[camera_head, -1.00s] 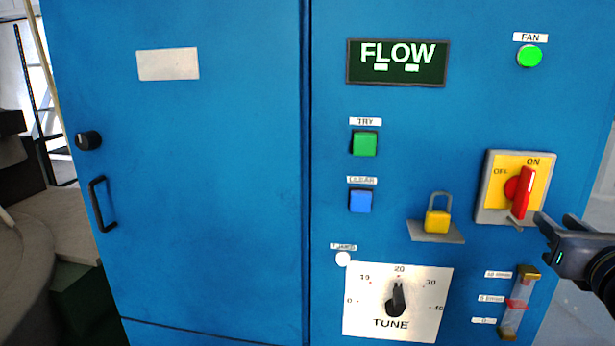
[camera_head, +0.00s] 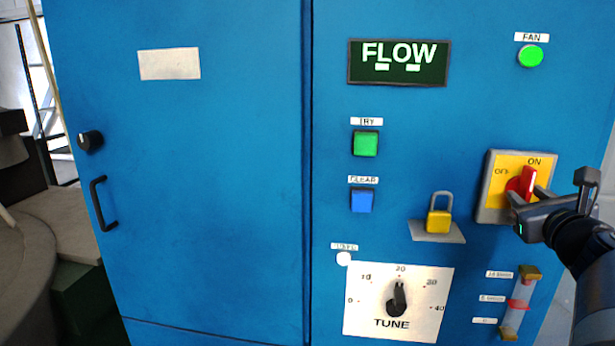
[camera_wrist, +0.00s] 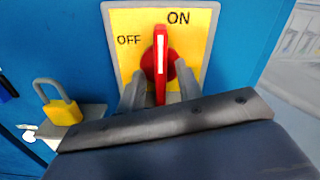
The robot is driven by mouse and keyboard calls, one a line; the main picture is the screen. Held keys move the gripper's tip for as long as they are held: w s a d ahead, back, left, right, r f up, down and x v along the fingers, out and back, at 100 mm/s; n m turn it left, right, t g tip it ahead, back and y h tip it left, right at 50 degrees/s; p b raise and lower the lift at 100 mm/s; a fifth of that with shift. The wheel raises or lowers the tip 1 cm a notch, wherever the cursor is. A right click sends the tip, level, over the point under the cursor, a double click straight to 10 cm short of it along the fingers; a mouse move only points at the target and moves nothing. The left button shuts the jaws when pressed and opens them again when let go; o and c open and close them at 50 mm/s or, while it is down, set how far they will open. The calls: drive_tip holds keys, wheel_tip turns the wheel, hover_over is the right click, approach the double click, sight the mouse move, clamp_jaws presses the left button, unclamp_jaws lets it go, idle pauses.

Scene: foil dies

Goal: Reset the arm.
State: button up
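The red handle (camera_head: 528,184) of the rotary switch stands roughly upright on a yellow plate (camera_head: 503,188) marked OFF at left and ON at top right. It also shows in the wrist view (camera_wrist: 160,62). My gripper (camera_head: 547,190) is in front of the switch. In the wrist view my gripper (camera_wrist: 160,92) is open, with one finger on each side of the handle and a gap visible on both sides. The lower part of the handle is partly hidden by my gripper in the head view. The display (camera_head: 397,63) reads FLOW.
A yellow padlock (camera_head: 438,221) stands on a small grey shelf (camera_head: 425,236) left of the switch. A gauge (camera_head: 519,303) sits below my gripper. TRY (camera_head: 365,144) and CLEAR (camera_head: 361,200) buttons, a TUNE dial (camera_head: 397,298) and a lit green FAN light (camera_head: 530,56) share the blue panel.

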drive_tip(key=n+b, duration=0.2)
drive_tip(key=n, duration=0.5)
idle(0.5)
